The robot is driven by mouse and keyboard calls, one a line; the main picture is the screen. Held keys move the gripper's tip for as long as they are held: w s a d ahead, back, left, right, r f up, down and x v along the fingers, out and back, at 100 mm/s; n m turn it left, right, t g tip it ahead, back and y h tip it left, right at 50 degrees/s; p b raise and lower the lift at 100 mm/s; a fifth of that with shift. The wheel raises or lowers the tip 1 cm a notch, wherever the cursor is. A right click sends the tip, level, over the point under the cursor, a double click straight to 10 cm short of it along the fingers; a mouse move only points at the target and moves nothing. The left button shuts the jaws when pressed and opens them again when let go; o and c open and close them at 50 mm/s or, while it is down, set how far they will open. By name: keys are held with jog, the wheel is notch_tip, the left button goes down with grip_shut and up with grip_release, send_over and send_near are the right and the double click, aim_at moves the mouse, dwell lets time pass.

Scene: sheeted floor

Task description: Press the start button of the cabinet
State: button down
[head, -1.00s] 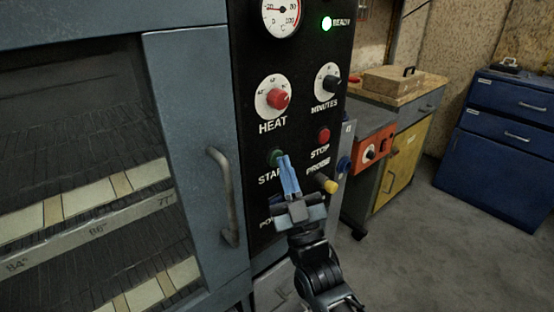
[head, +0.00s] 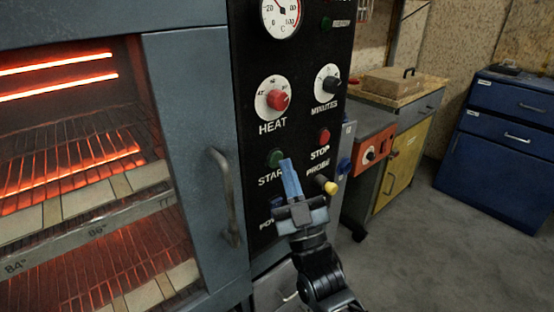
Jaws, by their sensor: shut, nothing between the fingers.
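The cabinet (head: 190,110) stands at the left with a black control panel (head: 250,60). The green start button (head: 275,157) is on the panel, above the partly covered START label. My gripper (head: 287,163) is shut and empty, with its blue fingertips just below and right of the start button in the picture. I cannot tell how far the tips stand from the panel. The button's face is visible. Inside the cabinet, heating bars (head: 60,75) glow orange-red over the racks. The green ready lamp (head: 327,23) is dim.
A cabinet handle (head: 225,195) is left of my gripper. A blue drawer unit (head: 500,150) stands right, beyond open floor (head: 430,250).

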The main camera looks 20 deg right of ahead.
jog(key=shift+s, duration=0.25)
jog(key=shift+d, duration=0.1)
jog(key=shift+s+d+p, duration=0.15)
jog(key=shift+s+d, duration=0.1)
jog(key=shift+s, duration=0.55)
jog(key=shift+s+d+p, duration=0.15)
jog(key=shift+s+d, duration=0.1)
jog(key=shift+s, duration=0.55)
jog(key=shift+s+d+p, duration=0.15)
jog(key=shift+s+d, duration=0.1)
jog(key=shift+s, duration=0.55)
jog(key=s+f+m+g, duration=0.1)
jog(key=s+f+g, duration=0.2)
jog(key=s+f, duration=0.5)
jog(key=s+r+m+g+p, duration=0.1)
jog(key=s+g, duration=0.7)
jog(key=s, duration=2.2)
jog(key=shift+s+r+m+g+p, duration=0.15)
jog(key=shift+r+m+g+p, duration=0.25)
jog(key=shift+r+m, duration=0.45)
jog(key=shift+a, duration=0.1)
